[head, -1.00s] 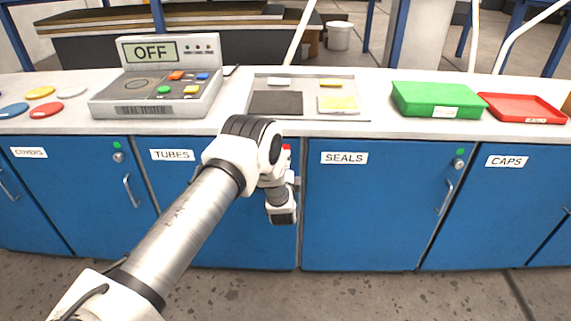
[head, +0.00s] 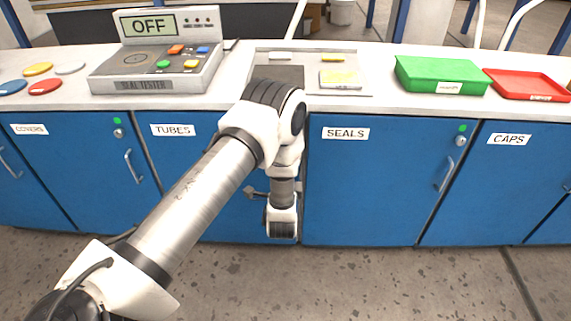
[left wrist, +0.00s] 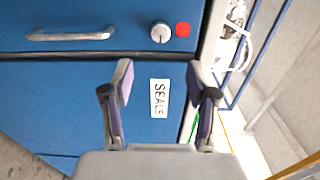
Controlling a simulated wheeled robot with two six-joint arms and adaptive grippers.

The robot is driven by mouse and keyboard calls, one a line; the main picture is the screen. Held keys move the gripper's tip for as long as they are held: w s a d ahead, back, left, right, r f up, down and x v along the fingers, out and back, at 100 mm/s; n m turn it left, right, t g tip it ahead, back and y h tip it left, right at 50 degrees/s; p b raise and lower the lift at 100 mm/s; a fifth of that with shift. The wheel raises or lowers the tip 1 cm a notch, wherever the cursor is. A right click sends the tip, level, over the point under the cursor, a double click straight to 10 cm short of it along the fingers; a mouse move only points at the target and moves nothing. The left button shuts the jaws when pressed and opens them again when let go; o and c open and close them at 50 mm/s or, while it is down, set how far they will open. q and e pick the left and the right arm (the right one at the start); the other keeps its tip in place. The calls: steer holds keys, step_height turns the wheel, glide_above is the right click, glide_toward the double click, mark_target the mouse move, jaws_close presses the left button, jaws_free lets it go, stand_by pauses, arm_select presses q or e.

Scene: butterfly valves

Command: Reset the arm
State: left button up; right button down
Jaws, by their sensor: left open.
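My left arm (head: 190,205) comes in from the lower left in the head view. Its elbow is in front of the counter edge and its wrist (head: 282,215) hangs before the blue cabinet fronts, between the TUBES and SEALS labels. The gripper itself is mostly hidden there by the wrist. In the left wrist view my left gripper (left wrist: 160,82) is open and empty, with its two fingers apart in front of the SEALS door (left wrist: 75,105). A neighbouring door with a handle (left wrist: 70,34), a round knob (left wrist: 160,32) and a red light (left wrist: 183,30) is at the top, apart from the fingers.
The counter (head: 225,101) carries a seal tester (head: 155,65) reading OFF, coloured discs (head: 38,70), a grey tray (head: 310,88), a green bin (head: 440,74) and a red tray (head: 528,85). Other doors are shut. The floor (head: 400,280) in front is clear.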

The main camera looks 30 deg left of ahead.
stand_by(0.4)
arm_select(q)
steer(key=s+d+f+n+g+h+p, duration=0.2)
steer(key=s+d+f+n+g+h, duration=0.1)
steer(key=s, duration=0.9)
steer(key=s+d+f+n+g+h+p, duration=0.1)
steer(key=s+d+f+n+g+h, duration=0.2)
steer(key=s, duration=0.9)
steer(key=s+d+f+n+g+h+p, duration=0.2)
steer(key=s+d+f+n+g, duration=0.3)
steer(key=s+g, duration=0.4)
steer(key=s+d+n+h, duration=0.1)
steer(key=s+d, duration=0.1)
steer(key=s, duration=0.1)
steer(key=shift+s+d+f+h+p, duration=0.2)
steer(key=shift+f+h+p, duration=0.1)
steer(key=shift+h, duration=0.1)
steer(key=shift+c, duration=0.4)
